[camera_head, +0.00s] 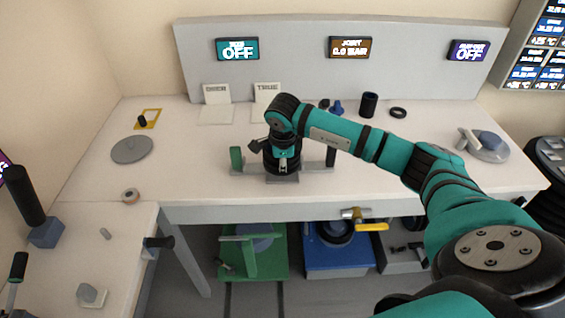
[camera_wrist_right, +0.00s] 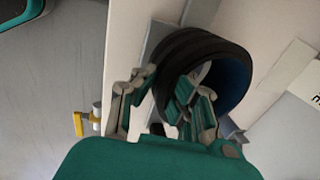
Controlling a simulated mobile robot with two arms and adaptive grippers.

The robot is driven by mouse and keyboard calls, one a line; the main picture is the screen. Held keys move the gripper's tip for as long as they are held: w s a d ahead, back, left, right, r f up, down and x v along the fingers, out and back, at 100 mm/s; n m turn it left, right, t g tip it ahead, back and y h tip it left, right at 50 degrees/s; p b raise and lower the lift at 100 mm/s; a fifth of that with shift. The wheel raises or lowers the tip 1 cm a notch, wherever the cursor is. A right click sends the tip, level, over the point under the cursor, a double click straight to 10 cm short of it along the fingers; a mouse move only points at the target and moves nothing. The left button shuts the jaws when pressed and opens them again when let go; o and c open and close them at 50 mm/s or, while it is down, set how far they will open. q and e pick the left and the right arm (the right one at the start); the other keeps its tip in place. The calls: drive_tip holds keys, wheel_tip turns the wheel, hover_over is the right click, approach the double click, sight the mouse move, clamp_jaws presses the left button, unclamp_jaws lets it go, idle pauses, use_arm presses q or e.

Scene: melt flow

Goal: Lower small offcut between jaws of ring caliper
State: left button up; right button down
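My right gripper (camera_head: 283,165) points down at the middle of the table, over the ring caliper (camera_head: 238,160) with its upright posts on either side. In the right wrist view, my right gripper (camera_wrist_right: 168,95) has one finger outside and one inside a black ring with a bluish inside, the small offcut (camera_wrist_right: 228,85). The ring's wall lies between the fingers, which appear closed on it. In the head view the offcut is largely hidden behind the gripper, so its exact height between the posts is unclear. My left gripper is not in view.
A black tube (camera_head: 369,104) and a flat black ring (camera_head: 398,113) stand behind on the right. A grey disc (camera_head: 132,149) and a yellow frame (camera_head: 148,118) lie at left. Two white cards (camera_head: 216,94) stand at the back. A brass valve (camera_head: 356,215) sits at the front edge.

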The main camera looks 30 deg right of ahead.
drive_tip(key=shift+f+b, duration=0.35)
drive_tip(key=shift+f, duration=0.1)
drive_tip(key=c, duration=1.4)
unclamp_jaws()
drive_tip(key=shift+r, duration=0.1)
drive_tip(key=v, duration=1.2)
drive_tip(key=shift+w, duration=0.1)
